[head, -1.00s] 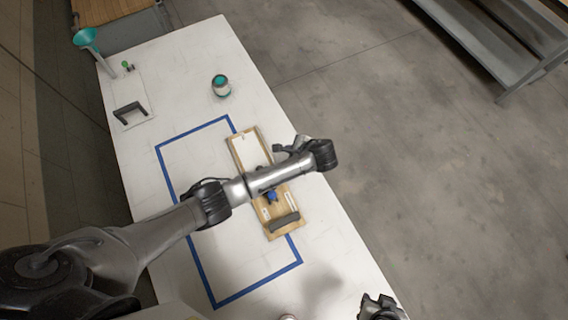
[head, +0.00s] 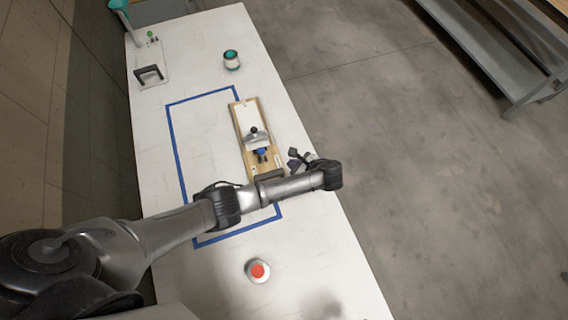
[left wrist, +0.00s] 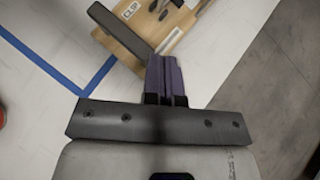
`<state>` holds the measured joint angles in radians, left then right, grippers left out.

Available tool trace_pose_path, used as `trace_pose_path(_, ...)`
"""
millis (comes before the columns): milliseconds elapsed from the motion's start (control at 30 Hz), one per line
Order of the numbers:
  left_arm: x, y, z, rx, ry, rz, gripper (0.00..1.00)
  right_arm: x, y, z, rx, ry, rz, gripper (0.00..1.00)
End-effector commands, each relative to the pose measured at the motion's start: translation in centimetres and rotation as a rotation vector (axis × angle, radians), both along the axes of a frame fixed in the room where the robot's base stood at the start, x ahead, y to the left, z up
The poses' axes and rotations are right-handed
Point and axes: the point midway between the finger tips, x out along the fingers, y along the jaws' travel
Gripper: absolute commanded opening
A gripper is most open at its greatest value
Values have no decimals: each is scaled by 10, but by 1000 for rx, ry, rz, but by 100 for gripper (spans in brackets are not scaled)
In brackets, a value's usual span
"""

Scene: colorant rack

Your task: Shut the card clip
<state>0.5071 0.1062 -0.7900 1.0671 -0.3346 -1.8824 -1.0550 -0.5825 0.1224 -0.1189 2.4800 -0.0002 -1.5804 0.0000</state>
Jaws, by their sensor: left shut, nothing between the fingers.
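The wooden board (head: 246,153) of the card clip lies on the white table, with a white card (head: 246,117) at its far end. A grey metal clip piece with a black knob (head: 254,130) sits across its middle, with a blue part (head: 263,152) just nearer. I cannot tell how far the clip is closed. A dark bar handle (head: 268,175) is at the near end; it also shows in the left wrist view (left wrist: 121,34), beside a "CLIP" label (left wrist: 130,9). My left gripper (head: 297,158) is shut and empty, just right of the board. My right gripper is not in view.
Blue tape (head: 178,160) outlines a rectangle on the table (head: 310,255). A red button (head: 258,271) is at the near side. A teal-lidded jar (head: 231,60) and a plate with a black handle (head: 149,73) stand farther back. Bare floor lies right of the table edge.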

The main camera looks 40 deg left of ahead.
Motion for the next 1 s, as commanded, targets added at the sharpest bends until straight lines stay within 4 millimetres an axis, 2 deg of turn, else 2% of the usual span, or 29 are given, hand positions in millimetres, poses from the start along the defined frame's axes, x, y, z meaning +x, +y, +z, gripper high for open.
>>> trace_pose_path(533, 3, 76, -59, 1, 1, 2, 0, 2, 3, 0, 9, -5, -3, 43)
trace_pose_path(800, 4, 104, -63, 1, 1, 1, 0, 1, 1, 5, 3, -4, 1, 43)
trace_pose_path(1000, 4, 110, -65, -1, -1, -1, 0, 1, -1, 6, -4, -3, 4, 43)
